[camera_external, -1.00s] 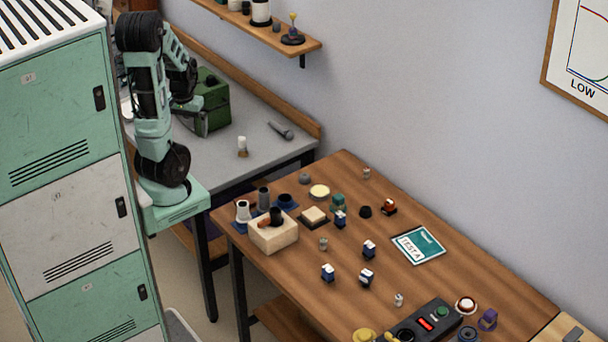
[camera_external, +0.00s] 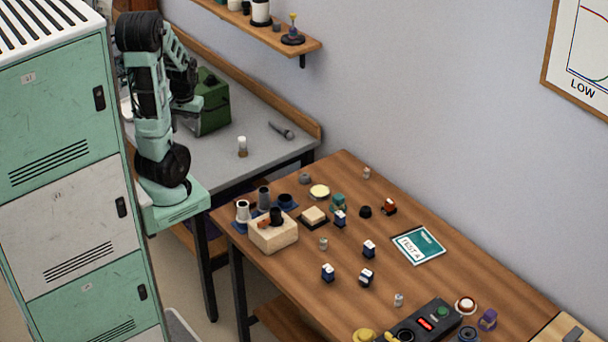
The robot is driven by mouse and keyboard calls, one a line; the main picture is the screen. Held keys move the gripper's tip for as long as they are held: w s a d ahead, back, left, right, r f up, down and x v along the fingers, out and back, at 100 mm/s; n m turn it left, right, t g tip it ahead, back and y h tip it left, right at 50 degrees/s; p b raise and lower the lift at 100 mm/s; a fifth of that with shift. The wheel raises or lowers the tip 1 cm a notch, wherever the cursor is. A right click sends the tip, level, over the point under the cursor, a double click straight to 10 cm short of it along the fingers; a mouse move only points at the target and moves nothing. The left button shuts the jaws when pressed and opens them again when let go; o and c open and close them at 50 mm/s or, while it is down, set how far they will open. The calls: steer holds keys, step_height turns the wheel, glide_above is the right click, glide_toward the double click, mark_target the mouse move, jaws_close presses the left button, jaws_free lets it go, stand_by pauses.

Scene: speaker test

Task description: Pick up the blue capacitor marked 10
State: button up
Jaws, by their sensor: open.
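Several small dark blue blocks with white tops stand on the wooden table: one at the back (camera_external: 340,219), one to the right of the middle (camera_external: 369,249), one at the front left (camera_external: 328,273) and one at the front right (camera_external: 366,278). They look like the capacitors, but their markings are too small to read, so I cannot tell which is marked 10. My gripper (camera_external: 198,124) is at the far left, by the green box over the grey bench, well away from these blocks. It is open and small in view.
A teal TEST A card (camera_external: 420,245) lies at the right. A black control box (camera_external: 422,322) is at the front. A green box (camera_external: 212,103) is on the grey bench. Bare wood surrounds the blue blocks.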

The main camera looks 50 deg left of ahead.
steer(key=w+d+f+m+t+y+b, duration=0.1)
steer(key=w+d+f+m+y+b, duration=0.2)
steer(key=w+d+f+m+y, duration=0.5)
steer(key=w+d+f+m+t+y+b, duration=0.1)
steer(key=w+d+f+m+y+b, duration=0.2)
steer(key=w+m, duration=0.9)
steer(key=m+t+h+b, duration=0.2)
steer(key=m+t+h, duration=1)
steer(key=m, duration=1.2)
glide_toward(373, 246)
steer(key=x, duration=0.3)
steer(key=a+x, duration=0.1)
steer(key=x, duration=0.1)
steer(key=shift+w+f, duration=0.1)
steer(key=shift+w, duration=0.05)
steer(key=shift+f+p+x, duration=0.2)
steer(key=shift+p+x, duration=0.3)
steer(key=shift+x, duration=1.1)
steer(key=shift+f+p+x, duration=0.2)
steer(key=shift+p+x, duration=0.3)
steer(key=shift+x, duration=1.1)
steer(key=shift+a, duration=0.1)
steer(key=c, duration=1.1)
